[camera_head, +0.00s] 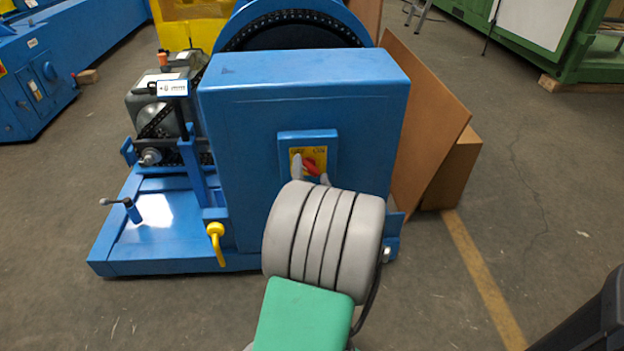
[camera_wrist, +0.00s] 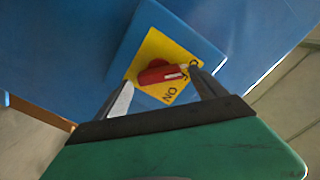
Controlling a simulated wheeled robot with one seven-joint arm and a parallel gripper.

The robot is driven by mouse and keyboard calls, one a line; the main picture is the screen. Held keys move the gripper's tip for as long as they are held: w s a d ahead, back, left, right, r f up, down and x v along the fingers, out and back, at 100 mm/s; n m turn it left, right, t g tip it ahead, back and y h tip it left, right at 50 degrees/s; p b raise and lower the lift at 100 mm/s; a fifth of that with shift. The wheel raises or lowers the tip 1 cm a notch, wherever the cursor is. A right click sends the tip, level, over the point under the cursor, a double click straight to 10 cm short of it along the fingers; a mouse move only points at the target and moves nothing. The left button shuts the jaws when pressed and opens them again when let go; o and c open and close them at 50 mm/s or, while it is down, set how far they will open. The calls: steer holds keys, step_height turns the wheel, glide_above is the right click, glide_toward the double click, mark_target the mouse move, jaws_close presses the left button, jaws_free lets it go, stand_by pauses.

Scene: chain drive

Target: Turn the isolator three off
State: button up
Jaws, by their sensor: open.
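The isolator is a red rotary handle (camera_head: 311,167) on a yellow plate (camera_head: 320,154), set in a raised blue square on the front of a large blue cabinet (camera_head: 240,130). In the wrist view the red handle (camera_wrist: 160,75) lies between my two fingers, tilted slightly in the picture. The yellow plate (camera_wrist: 152,50) carries "ON" lettering near its lower edge; another mark by the right finger is partly hidden. My gripper (camera_wrist: 161,78) is open, its fingertips at the plate on either side of the handle. I cannot tell whether either finger touches it. No number shows.
A yellow hooked handle (camera_head: 216,242) sticks out at the cabinet's lower left. A blue base with a motor (camera_head: 155,110) and a lever (camera_head: 125,205) stands left. Brown boards (camera_head: 425,115) lean at the right. The floor at right is mostly clear.

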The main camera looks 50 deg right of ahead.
steer(key=v, duration=0.6)
steer(key=shift+s+a+b, duration=0.25)
steer(key=shift+a+b, duration=0.05)
steer(key=shift+b, duration=0.05)
steer(key=w+a+r+n+y+p, duration=0.6)
steer(key=w+a+r+n+p, duration=0.15)
steer(key=a+p, duration=0.3)
steer(key=w+a+r+n+y+p, duration=0.65)
steer(key=a+r+p, duration=0.2)
steer(key=a, duration=0.25)
steer(key=s+a+r+n+g+p, duration=0.2)
steer(key=s+a+r+g+p, duration=0.2)
steer(key=a+r+p, duration=0.3)
steer(key=s+a+r+n+g+y+p, duration=0.1)
steer(key=s+a+r+g+p, duration=0.3)
steer(key=r, duration=0.6)
steer(key=s+a+n+p, duration=0.1)
steer(key=s+a+p, duration=0.1)
steer(key=a+p, duration=0.1)
steer(key=shift+s+a+r+n+g+p, duration=0.2)
steer(key=shift+a+r+n+g+p, duration=0.15)
steer(key=shift+p, duration=0.45)
